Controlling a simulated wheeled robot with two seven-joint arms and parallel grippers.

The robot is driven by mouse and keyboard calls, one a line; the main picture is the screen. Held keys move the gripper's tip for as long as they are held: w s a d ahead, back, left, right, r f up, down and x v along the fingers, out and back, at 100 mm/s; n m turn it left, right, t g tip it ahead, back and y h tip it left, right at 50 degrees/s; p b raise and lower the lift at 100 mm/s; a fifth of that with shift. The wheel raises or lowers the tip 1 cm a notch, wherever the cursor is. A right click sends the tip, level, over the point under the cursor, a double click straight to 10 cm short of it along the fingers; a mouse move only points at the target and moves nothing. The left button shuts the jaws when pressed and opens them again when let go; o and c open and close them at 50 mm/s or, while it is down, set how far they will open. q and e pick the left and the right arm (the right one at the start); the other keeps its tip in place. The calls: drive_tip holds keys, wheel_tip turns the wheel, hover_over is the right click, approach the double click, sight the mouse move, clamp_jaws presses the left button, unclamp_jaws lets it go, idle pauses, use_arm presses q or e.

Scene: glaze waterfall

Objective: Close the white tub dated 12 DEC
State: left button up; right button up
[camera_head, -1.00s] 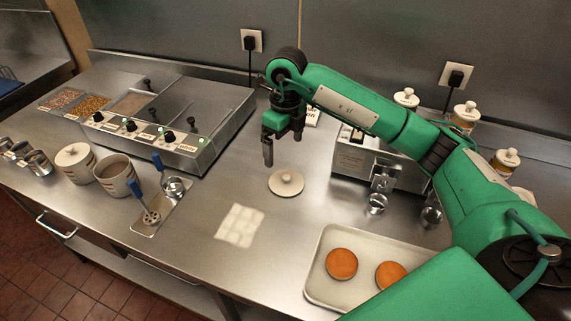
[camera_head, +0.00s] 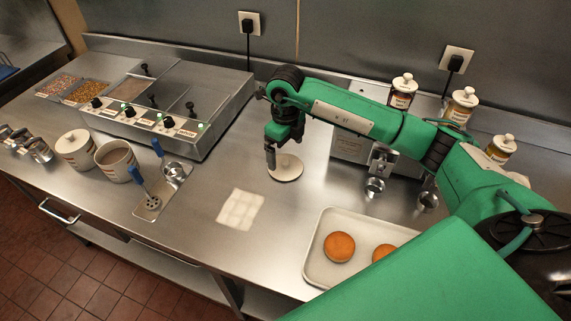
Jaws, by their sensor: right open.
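Two white tubs stand at the left of the steel counter. One tub (camera_head: 76,151) has a lid on it; the other tub (camera_head: 117,161) is open, with brownish contents showing. Their dates are too small to read. A loose round white lid (camera_head: 288,171) with a knob lies flat on the counter in the middle. My right gripper (camera_head: 271,163) is open, pointing down at the left edge of this lid and covering part of it; I cannot tell whether it touches. My left gripper is not in view.
A tray with two doughnuts (camera_head: 339,246) lies at the front right. A ladle rest (camera_head: 150,204) with blue-handled tools stands right of the tubs. A warmer unit (camera_head: 165,137) is behind them. A white cloth (camera_head: 240,209) lies on the counter. Lidded jars (camera_head: 403,91) stand at the back right.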

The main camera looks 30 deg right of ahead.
sight(286, 161)
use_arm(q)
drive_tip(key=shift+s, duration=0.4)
use_arm(e)
drive_tip(key=shift+f, duration=0.25)
wheel_tip(286, 161, down, 4)
drive_tip(key=shift+d+f+p, duration=0.15)
drive_tip(key=shift+f+p, duration=0.1)
drive_tip(key=shift+p, duration=0.9)
drive_tip(key=shift+f, duration=0.35)
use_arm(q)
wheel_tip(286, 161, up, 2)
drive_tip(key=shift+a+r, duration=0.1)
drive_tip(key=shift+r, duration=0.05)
use_arm(e)
drive_tip(key=shift+w, duration=0.1)
drive_tip(key=c, duration=0.7)
